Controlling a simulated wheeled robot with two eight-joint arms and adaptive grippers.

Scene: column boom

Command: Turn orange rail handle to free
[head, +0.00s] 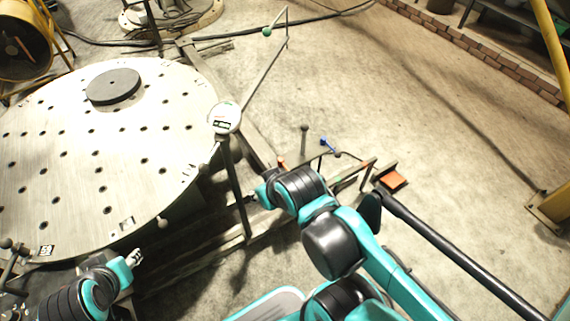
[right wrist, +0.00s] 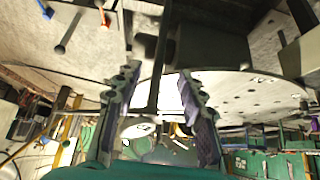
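A small orange-tipped handle (head: 281,162) stands by the rail, just beyond my right gripper, and my right arm partly hides the area below it. In the right wrist view an orange-tipped handle (right wrist: 104,17) shows at the top, outside and left of the fingers. My right gripper (head: 260,193) is low beside the rail. In the right wrist view its two fingers (right wrist: 160,112) are spread, with a dark post (right wrist: 156,75) showing in the gap; I cannot tell whether it is between them or beyond. My left gripper (head: 134,259) is near the round table's front edge; its finger opening is unclear.
The round perforated table (head: 75,150) with a black disc (head: 113,86) fills the left. A white dial (head: 225,118) tops a dark post. A blue handle (head: 323,142), a grey-knobbed rod (head: 304,129) and an orange plate (head: 393,180) stand near the rail. Open floor lies right.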

